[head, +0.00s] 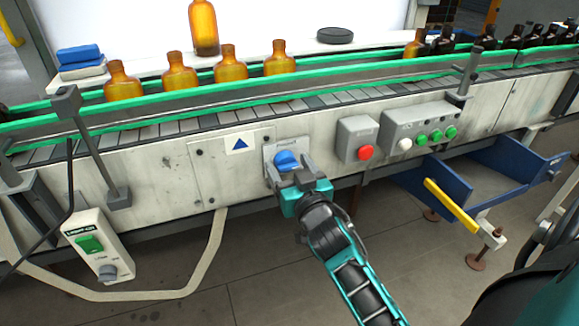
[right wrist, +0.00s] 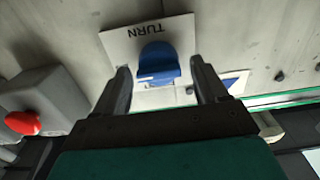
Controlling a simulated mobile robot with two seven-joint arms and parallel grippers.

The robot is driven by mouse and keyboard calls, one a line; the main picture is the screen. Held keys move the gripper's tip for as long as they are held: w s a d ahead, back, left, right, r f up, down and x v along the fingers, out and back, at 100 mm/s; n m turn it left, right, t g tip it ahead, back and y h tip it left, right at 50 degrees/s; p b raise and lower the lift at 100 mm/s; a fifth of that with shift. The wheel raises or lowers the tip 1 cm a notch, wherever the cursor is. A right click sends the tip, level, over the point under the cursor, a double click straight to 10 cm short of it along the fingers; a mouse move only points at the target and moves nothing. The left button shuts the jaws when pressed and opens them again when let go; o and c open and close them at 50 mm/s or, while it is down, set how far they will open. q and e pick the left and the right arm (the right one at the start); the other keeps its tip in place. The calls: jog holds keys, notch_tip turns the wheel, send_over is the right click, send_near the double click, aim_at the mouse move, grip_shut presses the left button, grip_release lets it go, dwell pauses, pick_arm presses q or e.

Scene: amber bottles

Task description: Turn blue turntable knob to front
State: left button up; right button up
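The blue knob (head: 287,161) sits on a light plate on the front panel of the conveyor. In the right wrist view the blue knob (right wrist: 158,64) shows between my two fingers, on a plate (right wrist: 118,42) marked "TURN". My right gripper (head: 288,171) is at the knob, with its fingers spread. In the right wrist view the fingers (right wrist: 160,80) stand on either side of the knob, with a visible gap on each side. My left gripper is not in view.
A grey box with a red button (head: 366,152) is right of the knob, beside a panel of white and green buttons (head: 421,139). Amber bottles (head: 228,64) stand on the conveyor above. A blue open bin (head: 435,190) juts out at lower right. A control box (head: 97,248) hangs lower left.

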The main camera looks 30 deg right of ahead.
jog(key=c, duration=1)
jog(key=shift+n, duration=0.3)
jog(key=n+p, duration=0.1)
jog(key=n, duration=0.2)
jog(key=shift+r+p, duration=0.1)
jog(key=shift+p, duration=0.2)
jog(key=n+p, duration=0.1)
jog(key=n, duration=0.3)
jog(key=shift+a, duration=0.15)
jog(key=n, duration=0.5)
jog(key=shift+w, duration=0.1)
jog(key=n, duration=0.5)
jog(key=shift+f, duration=0.2)
jog(key=shift+n, duration=0.3)
